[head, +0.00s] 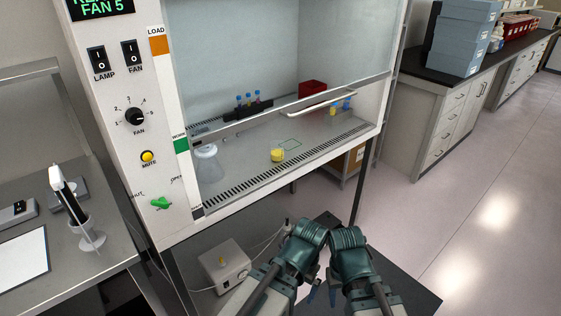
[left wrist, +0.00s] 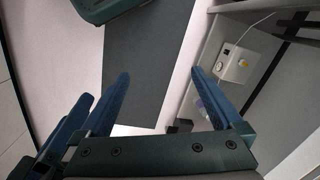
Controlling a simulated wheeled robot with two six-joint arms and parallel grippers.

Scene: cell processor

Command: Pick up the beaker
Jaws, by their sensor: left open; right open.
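A small beaker with yellow contents (head: 278,155) stands upright on the floor of the fume hood (head: 235,170). A clear glass vessel (head: 207,166) stands to its left, near the hood's left wall. Both of my arms are low in front of the hood, below and apart from the beaker. My right gripper (head: 323,292) is partly hidden beneath the arms; its blue fingers hold nothing visible. My left gripper (left wrist: 160,80) is open and empty in the left wrist view, pointing down past the hood. The beaker is not in the left wrist view.
The raised glass sash has a handle bar (head: 316,103) across the hood opening. A dark rack with blue-capped tubes (head: 248,108) and a red bin (head: 312,89) are farther back. A white box with a cable (head: 222,266) sits below the hood.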

